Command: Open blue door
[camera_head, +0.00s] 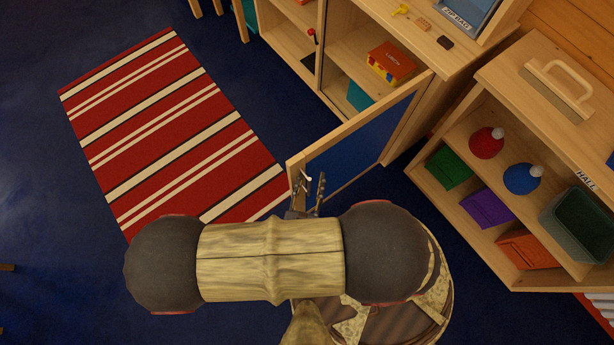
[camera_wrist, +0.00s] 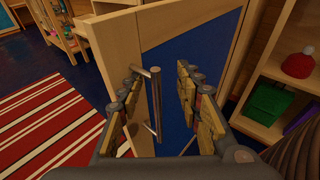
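The blue door (camera_head: 362,143), a blue panel in a pale wood frame, stands swung out from the low wooden cabinet. It fills the middle of the wrist view (camera_wrist: 205,60). Its metal bar handle (camera_wrist: 155,105) is upright near the free edge of the door. My arm hides part of the floor near the door.
The cabinet (camera_head: 345,42) behind the door shows open shelves with a red and yellow box (camera_head: 390,64). A wooden shelf unit (camera_head: 480,185) with coloured bins and hats stands close on the right. A striped rug (camera_head: 175,125) lies on the open blue floor to the left.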

